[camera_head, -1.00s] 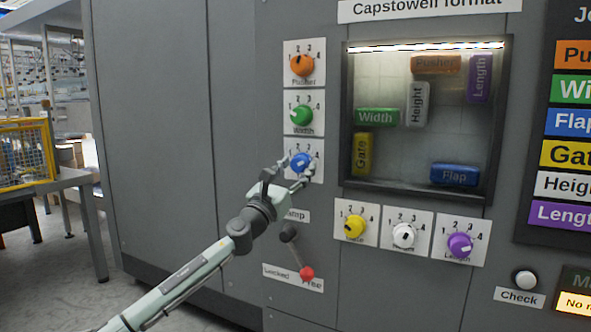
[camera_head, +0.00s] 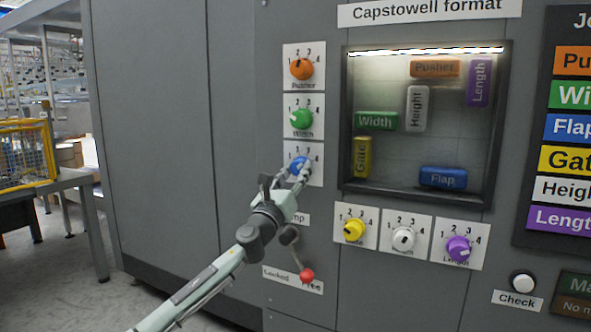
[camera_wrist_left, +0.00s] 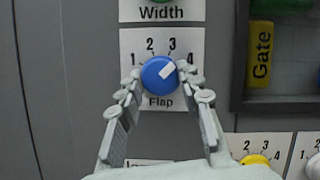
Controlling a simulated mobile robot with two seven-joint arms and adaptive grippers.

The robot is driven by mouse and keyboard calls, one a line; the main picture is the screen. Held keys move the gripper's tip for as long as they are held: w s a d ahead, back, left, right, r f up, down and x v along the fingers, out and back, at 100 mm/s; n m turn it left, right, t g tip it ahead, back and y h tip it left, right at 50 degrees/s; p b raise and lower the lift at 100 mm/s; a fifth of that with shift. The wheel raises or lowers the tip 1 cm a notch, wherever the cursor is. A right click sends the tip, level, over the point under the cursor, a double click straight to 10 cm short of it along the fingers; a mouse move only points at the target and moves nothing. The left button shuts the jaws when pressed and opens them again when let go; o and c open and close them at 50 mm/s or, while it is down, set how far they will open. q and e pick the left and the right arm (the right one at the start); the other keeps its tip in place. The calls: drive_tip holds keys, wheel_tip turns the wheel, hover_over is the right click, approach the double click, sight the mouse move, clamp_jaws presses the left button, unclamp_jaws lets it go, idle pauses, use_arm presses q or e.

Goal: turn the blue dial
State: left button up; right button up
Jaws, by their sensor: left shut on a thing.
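The blue dial (camera_head: 297,166) is on a white plate labelled Flap on the grey machine front, below the green dial. In the left wrist view the blue dial (camera_wrist_left: 158,76) has its white mark pointing up and right, between 3 and 4. My left gripper (camera_head: 296,173) is at the dial, with one finger on each side. In the left wrist view its fingertips (camera_wrist_left: 158,84) are shut on the dial's rim. The blue Flap block (camera_head: 443,178) lies low in the lit window. My right gripper is not in view.
Orange (camera_head: 301,69) and green (camera_head: 301,118) dials are above. A red-knobbed clamp lever (camera_head: 307,274) hangs just below my left gripper. Yellow (camera_head: 354,230), white (camera_head: 403,238) and purple (camera_head: 459,248) dials are to the right, below the window frame (camera_head: 415,196).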

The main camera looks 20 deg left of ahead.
use_arm(q)
drive_tip(key=n+y+p, duration=0.1)
drive_tip(key=n+y, duration=0.1)
drive_tip(key=n, duration=0.2)
drive_tip(key=n+g+y+p, duration=0.1)
drive_tip(key=n+p, duration=0.1)
drive_tip(key=n, duration=0.2)
drive_tip(key=shift+d+r+y, duration=0.2)
drive_tip(key=shift+y, duration=0.2)
drive_tip(key=n+g+y, duration=0.1)
drive_tip(key=n, duration=0.2)
drive_tip(key=shift+n+p, duration=0.3)
drive_tip(key=shift+p, duration=0.1)
drive_tip(key=n+g+y, duration=0.1)
drive_tip(key=n, duration=0.1)
drive_tip(key=shift+d+n, duration=0.1)
drive_tip(key=shift+n, duration=0.3)
drive_tip(key=shift+n+g, duration=0.4)
drive_tip(key=shift+n, duration=0.7)
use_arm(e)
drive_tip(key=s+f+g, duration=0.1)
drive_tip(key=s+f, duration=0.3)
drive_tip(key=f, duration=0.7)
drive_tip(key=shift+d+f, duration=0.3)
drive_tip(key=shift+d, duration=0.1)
use_arm(q)
drive_tip(key=o, duration=1.2)
drive_tip(key=shift+c, duration=0.2)
